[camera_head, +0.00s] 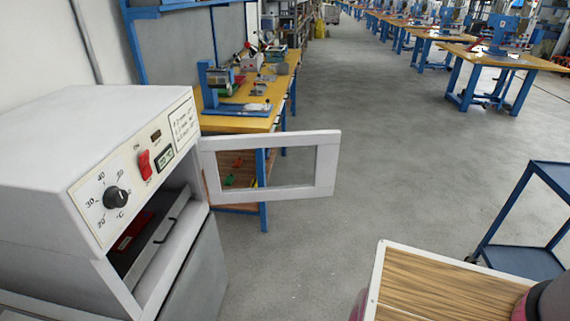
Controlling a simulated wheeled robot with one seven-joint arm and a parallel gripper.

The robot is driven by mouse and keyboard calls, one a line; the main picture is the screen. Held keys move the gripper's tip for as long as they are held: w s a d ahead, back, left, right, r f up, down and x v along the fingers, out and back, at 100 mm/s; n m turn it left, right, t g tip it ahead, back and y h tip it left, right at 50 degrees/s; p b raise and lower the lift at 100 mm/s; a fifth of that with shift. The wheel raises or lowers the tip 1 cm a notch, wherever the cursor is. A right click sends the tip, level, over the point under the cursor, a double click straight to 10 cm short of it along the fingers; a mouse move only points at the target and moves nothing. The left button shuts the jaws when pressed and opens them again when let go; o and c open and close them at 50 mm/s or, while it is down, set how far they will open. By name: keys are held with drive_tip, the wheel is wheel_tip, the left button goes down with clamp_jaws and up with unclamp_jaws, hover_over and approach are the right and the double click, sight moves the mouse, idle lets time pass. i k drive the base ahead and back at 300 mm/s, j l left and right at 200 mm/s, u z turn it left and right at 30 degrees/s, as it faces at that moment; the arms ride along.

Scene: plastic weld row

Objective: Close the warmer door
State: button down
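The warmer (105,140) is a white box at the left, with a dial, a red switch and a small display on its sloped front panel. Its door (327,165) is a white frame around a see-through window. The door stands wide open, swung out to the right from the far side of the opening. Through the window I see the floor and part of a bench. Inside the warmer are a dark handle and something red, partly hidden by the casing. My gripper is not in view, and nothing is seen touching the door.
A yellow-topped workbench (248,122) with tools stands close behind the door. A blue cart frame (525,260) is at the right. A wood-grained top with white edging (440,290) fills the lower right. Grey floor (400,150) is clear between the door and the far benches.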

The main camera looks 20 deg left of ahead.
sight(327, 141)
drive_tip(key=i, duration=4.2)
drive_tip(key=i+l, duration=0.1)
drive_tip(key=i, duration=0.5)
drive_tip(key=i+l+u, duration=0.1)
drive_tip(key=i, duration=0.55)
drive_tip(key=i+l, duration=0.15)
drive_tip(key=i, duration=0.45)
drive_tip(key=i+u, duration=0.15)
drive_tip(key=u, duration=4.75)
drive_tip(key=i+z, duration=0.2)
drive_tip(key=i, duration=0.85)
